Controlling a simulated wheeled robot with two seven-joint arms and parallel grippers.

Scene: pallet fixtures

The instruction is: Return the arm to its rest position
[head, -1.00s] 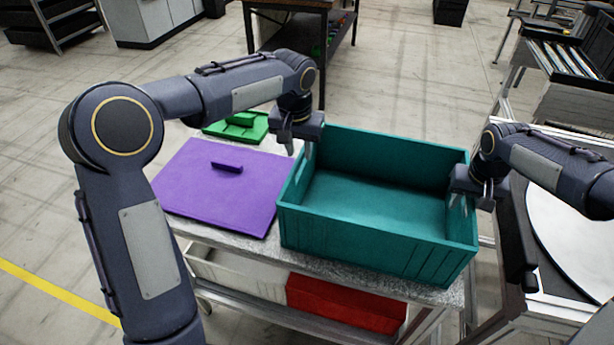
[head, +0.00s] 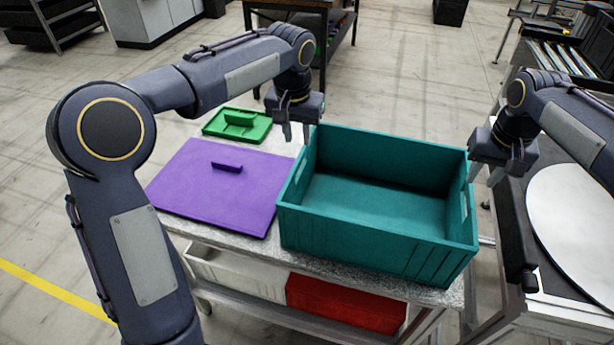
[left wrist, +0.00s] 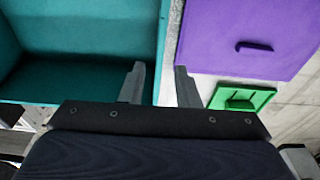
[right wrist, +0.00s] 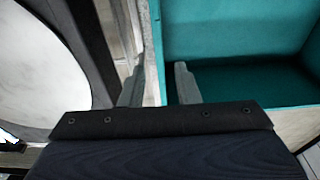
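My left gripper (head: 296,132) is open and empty, just above the left rim of the teal crate (head: 375,252). The crate is empty and stands on the right part of the grey cart top (head: 240,250).
A purple lid (head: 215,195) with a handle lies left of the crate. A smaller green lid (head: 237,125) lies behind it. A red box (head: 345,303) and a white box (head: 235,272) sit on the lower shelf. A round white plate (head: 575,220) on a stand is at the right.

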